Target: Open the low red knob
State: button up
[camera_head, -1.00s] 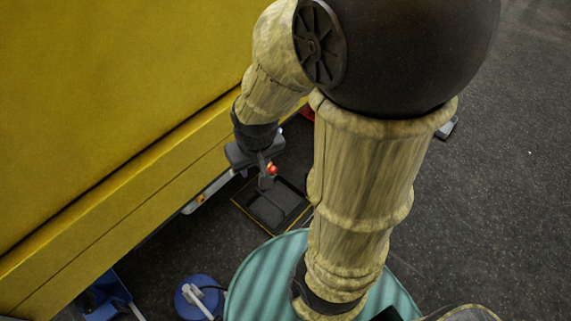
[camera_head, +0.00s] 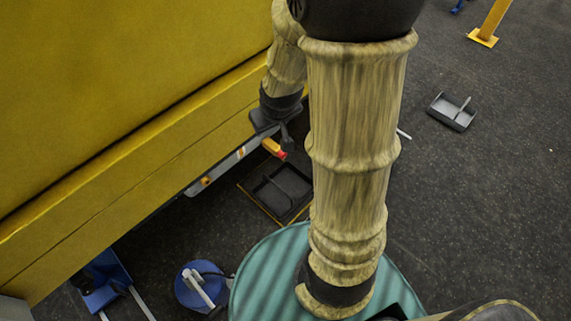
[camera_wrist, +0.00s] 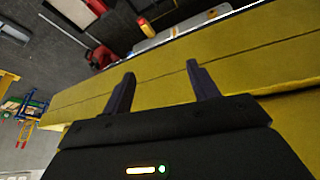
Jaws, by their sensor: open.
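A small orange-yellow piece with a red end (camera_head: 281,154), probably the low red knob, sticks out of the grey strip low on the yellow machine. It also shows as a red and yellow piece (camera_wrist: 146,25) at the top of the wrist view. My gripper (camera_head: 284,132) is just above it in the head view, partly hidden in shadow. In the wrist view my gripper (camera_wrist: 161,69) has its two dark fingers spread wide, with nothing between them but the yellow machine behind. The knob lies beyond the fingertips, apart from them.
The yellow machine wall (camera_head: 110,90) fills the left. A black tray (camera_head: 278,190) lies on the floor below the knob. A blue round item (camera_head: 200,287) is near my base. A dark red object (camera_wrist: 101,57) lies left of the fingers. Floor at right is mostly clear.

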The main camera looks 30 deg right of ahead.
aim_at(284, 157)
jog(key=w+d+f+n+t+b, duration=0.1)
jog(key=w+d+f+t+b, duration=0.1)
jog(key=w+d+f+b, duration=0.6)
jog(key=w+d+f+n+t+y+b, duration=0.15)
jog(key=f+b, duration=0.45)
jog(key=f, duration=0.6)
jog(key=w+d+f+n+t+b, duration=0.1)
jog(key=w+d+f+t+b, duration=0.3)
jog(key=f+b, duration=0.5)
jog(key=s+d+f+t+y+b, duration=0.1)
jog(key=d+f+b, duration=0.1)
jog(key=f+b, duration=0.4)
jog(key=s+d+f+n+t+y+b, duration=0.1)
jog(key=f+b, duration=0.5)
jog(key=f, duration=0.8)
jog(key=s+d+f+t+y+b, duration=0.1)
jog(key=d+f+t+y+b, duration=0.1)
jog(key=d+f+b, duration=0.3)
notch_tip(284, 157, down, 5)
jog(key=shift+s+r+t+y+b, duration=0.1)
jog(key=shift+s+t+y+b, duration=0.25)
jog(key=shift+y+b, duration=0.1)
jog(key=shift+d, duration=0.1)
jog(key=b+x, duration=0.7)
jog(key=x, duration=0.9)
jog(key=shift+w+f, duration=0.2)
jog(key=shift+w+a+r+b, duration=0.15)
jog(key=shift+w+a+b, duration=0.15)
jog(key=shift+w, duration=0.2)
